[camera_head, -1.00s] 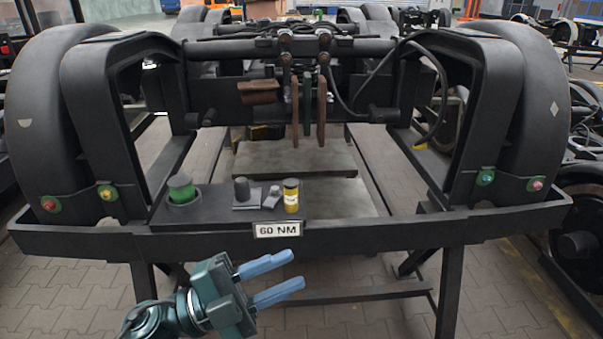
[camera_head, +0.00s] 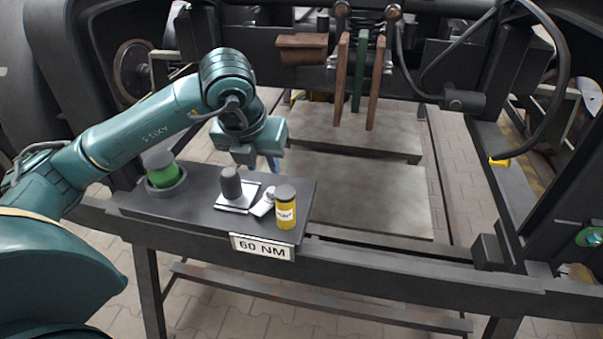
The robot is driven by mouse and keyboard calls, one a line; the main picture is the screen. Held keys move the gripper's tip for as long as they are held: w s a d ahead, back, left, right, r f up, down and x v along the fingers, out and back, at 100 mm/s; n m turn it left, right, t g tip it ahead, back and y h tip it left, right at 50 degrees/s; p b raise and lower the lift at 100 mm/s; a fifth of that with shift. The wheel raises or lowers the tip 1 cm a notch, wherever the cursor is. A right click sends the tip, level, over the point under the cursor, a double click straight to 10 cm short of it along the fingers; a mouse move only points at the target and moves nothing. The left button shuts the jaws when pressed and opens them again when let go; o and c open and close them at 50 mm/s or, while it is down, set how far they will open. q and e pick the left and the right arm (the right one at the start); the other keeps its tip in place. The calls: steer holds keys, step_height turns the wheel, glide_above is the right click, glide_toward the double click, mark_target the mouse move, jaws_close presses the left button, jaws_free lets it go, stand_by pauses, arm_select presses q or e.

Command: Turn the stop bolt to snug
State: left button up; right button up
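My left gripper (camera_head: 270,165) is just behind the small dark shelf, with its blue fingers pointing down. The fingers are mostly hidden by the gripper body and shelf, so whether they are open is unclear. On the shelf, a dark upright cylinder (camera_head: 231,183) stands on a light square plate (camera_head: 238,206). No part can be told for certain as the stop bolt. A sign reading 60 NM (camera_head: 262,247) hangs on the shelf's front edge. My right gripper is out of view.
Brown and green hanging bars (camera_head: 359,75) stand above the grey plates (camera_head: 360,195). A black hose loops at right.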

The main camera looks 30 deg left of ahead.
arm_select(q)
glide_toward(272, 190)
steer(key=x, duration=0.7)
steer(key=shift+w+f+p, duration=0.15)
steer(key=shift+f+p, duration=0.25)
steer(key=shift+w+a+f, duration=0.1)
steer(key=shift+w+f, duration=0.1)
steer(key=shift+f, duration=0.25)
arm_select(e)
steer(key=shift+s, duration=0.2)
arm_select(q)
jaws_close()
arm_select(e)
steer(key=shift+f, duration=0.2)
